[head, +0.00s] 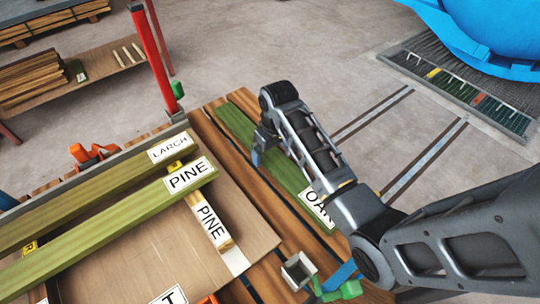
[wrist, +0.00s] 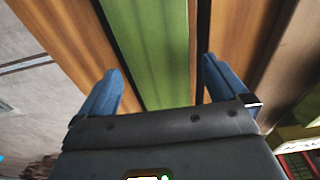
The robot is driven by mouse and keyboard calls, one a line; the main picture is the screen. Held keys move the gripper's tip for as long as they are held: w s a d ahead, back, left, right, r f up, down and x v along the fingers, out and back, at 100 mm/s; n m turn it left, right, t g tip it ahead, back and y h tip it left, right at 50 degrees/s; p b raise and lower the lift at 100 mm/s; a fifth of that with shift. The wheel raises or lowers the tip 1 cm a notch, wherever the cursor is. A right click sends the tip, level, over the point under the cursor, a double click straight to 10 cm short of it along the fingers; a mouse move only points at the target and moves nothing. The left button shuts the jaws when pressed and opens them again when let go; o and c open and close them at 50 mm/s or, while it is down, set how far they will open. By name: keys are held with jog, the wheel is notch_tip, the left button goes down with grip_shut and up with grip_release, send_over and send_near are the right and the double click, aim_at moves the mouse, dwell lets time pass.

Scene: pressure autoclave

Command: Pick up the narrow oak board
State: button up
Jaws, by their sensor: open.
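The oak board (head: 285,176) is a green-tinted board lying on the slatted bench top, with a white label partly hidden by my arm. It also shows in the wrist view as a green strip (wrist: 147,40) between brown planks. My gripper (head: 260,152) is above the board in the head view, pointing down. In the wrist view my gripper (wrist: 163,68) is open, its blue fingers apart on either side of the green strip, with nothing held. I cannot tell how high the fingertips are above the board.
A pine board (head: 110,220), a larch board (head: 100,192) and a short pine piece (head: 211,222) lie on a panel (head: 160,262) to the left. A red upright clamp (head: 152,60) stands at the bench's far side. A small open metal box (head: 298,270) sits near the front.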

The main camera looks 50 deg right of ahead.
jog(key=shift+f, duration=0.85)
jog(key=shift+w+d+r, duration=0.1)
jog(key=c, duration=1.7)
